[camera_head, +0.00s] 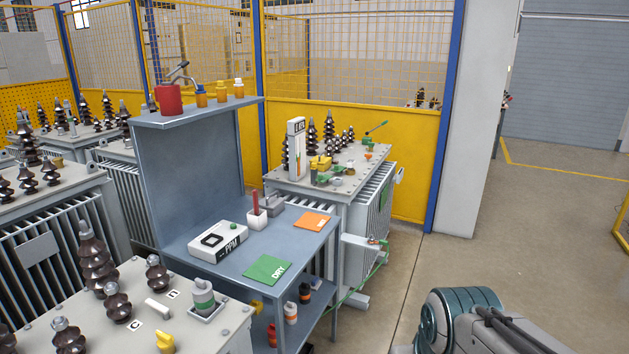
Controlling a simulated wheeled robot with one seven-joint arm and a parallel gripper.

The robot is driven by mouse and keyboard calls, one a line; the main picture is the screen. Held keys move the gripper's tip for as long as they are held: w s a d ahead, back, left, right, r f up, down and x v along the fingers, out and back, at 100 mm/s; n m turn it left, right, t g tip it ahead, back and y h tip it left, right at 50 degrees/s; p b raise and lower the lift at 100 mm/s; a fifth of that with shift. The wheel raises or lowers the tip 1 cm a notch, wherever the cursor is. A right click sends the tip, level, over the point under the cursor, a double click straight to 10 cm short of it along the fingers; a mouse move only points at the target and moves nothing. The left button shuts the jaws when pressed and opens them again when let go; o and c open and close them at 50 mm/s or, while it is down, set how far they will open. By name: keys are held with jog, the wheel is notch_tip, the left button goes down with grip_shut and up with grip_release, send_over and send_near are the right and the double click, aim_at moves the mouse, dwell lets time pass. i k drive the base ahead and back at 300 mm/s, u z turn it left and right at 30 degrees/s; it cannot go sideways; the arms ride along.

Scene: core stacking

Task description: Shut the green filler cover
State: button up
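Several small green parts show, and I cannot tell for certain which is the filler cover. Another small green part (322,178) lies near that top's front edge, by a yellow block (321,162). On the near transformer (225,325), a grey cylinder with a green band (203,293) stands in a square holder. My gripper is not in view; only what seem to be my arm links show at the bottom right.
A grey-blue bench (240,291) holds a PPM meter (218,242), a green DRY card (267,268) and an orange card (311,222). Its upper shelf (190,115) carries a red can (169,99) and small bottles. A yellow fence (375,140) stands behind. The floor (540,230) at right is clear.

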aim_at(325, 177)
jog(key=i, duration=0.85)
jog(key=z, duration=0.95)
jog(key=i, duration=0.95)
jog(key=u, duration=0.5)
jog(key=i, duration=0.75)
jog(key=u, duration=1.15)
jog(key=i, duration=0.6)
jog(key=z, duration=0.1)
